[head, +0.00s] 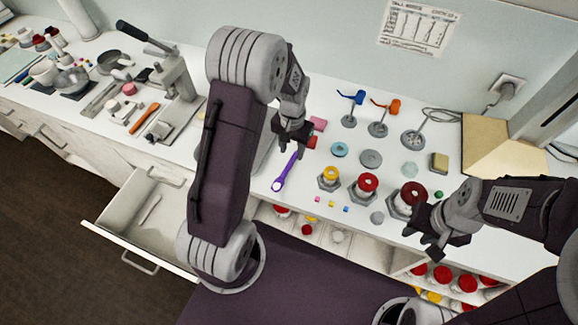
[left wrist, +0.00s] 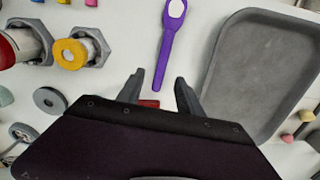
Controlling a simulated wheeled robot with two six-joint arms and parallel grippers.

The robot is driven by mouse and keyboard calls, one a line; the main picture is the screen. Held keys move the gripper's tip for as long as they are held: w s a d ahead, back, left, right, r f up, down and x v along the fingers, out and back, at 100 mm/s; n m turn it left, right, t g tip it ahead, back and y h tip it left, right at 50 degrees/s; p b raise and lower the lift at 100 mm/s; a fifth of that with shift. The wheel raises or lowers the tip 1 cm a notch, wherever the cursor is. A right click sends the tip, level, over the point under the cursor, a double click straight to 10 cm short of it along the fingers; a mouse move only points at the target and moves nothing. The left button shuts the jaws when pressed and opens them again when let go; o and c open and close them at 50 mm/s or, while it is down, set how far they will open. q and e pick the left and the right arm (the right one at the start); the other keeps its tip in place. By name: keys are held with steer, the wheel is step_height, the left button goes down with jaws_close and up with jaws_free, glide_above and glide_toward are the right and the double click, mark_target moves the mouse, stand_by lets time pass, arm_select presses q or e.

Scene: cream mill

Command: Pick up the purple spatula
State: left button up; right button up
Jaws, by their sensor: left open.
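The purple spatula (head: 284,173) lies flat on the white counter, its rounded end toward the counter's front edge. It also shows in the left wrist view (left wrist: 166,45), with its narrow handle end pointing toward the space between my fingers. My left gripper (head: 291,147) is open and empty above the counter, close to the spatula's handle end. In the left wrist view its two fingertips (left wrist: 159,80) stand apart, one on each side of the handle's line. A gap to the spatula cannot be measured. My right gripper (head: 432,244) hangs over the counter's front edge at the right; its jaw state is unclear.
A grey tray (left wrist: 236,78) lies beside the spatula, partly hidden by my left arm in the head view. A small red block (left wrist: 149,103) sits between the fingers. Hex-based parts with yellow (head: 329,174) and red tops stand to the right. An open drawer (head: 128,243) juts out at left.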

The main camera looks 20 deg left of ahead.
mark_target(290, 163)
arm_select(q)
steer(key=f, duration=0.2)
steer(key=s+f+p, duration=0.1)
steer(key=f, duration=0.1)
steer(key=shift+s+a, duration=0.2)
steer(key=shift+w+f, duration=0.15)
steer(key=shift+f, duration=0.3)
steer(key=shift+w+d+f, duration=0.1)
steer(key=shift+w+f, duration=0.05)
steer(key=shift+w, duration=0.05)
steer(key=shift+s, duration=0.2)
jaws_close()
arm_select(e)
steer(key=shift+s+a+r, duration=0.1)
steer(key=shift+s+r, duration=0.15)
steer(key=shift+r, duration=0.3)
arm_select(q)
steer(key=shift+w, duration=0.1)
